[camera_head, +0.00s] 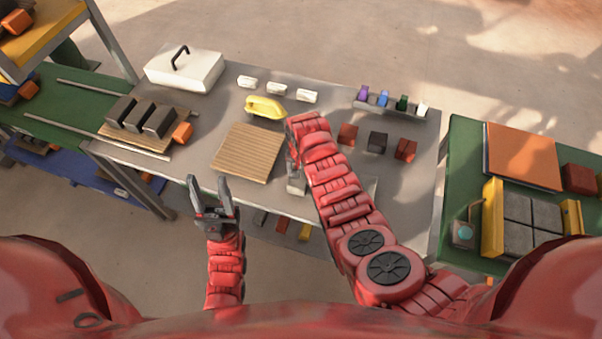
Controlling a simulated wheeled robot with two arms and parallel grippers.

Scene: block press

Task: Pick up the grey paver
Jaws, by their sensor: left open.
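A dark grey paver (377,141) lies on the grey table between two red-brown blocks. Several more grey blocks (138,116) stand in a row on a wooden board at the left, and flat grey slabs (531,213) lie between yellow bars at the right. I cannot tell which one the task means. My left gripper (209,184) is open and empty, in front of the table's near edge, apart from every block. My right gripper (296,181) is partly hidden by its own arm, right of the wooden pallet; its jaws are unclear.
The grey table (222,107) also holds a slatted wooden pallet (247,153), a yellow object (265,107), a white case (185,70) and red-brown blocks (405,150). A rack of small coloured items (384,100) stands at the back. Green tables flank both sides.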

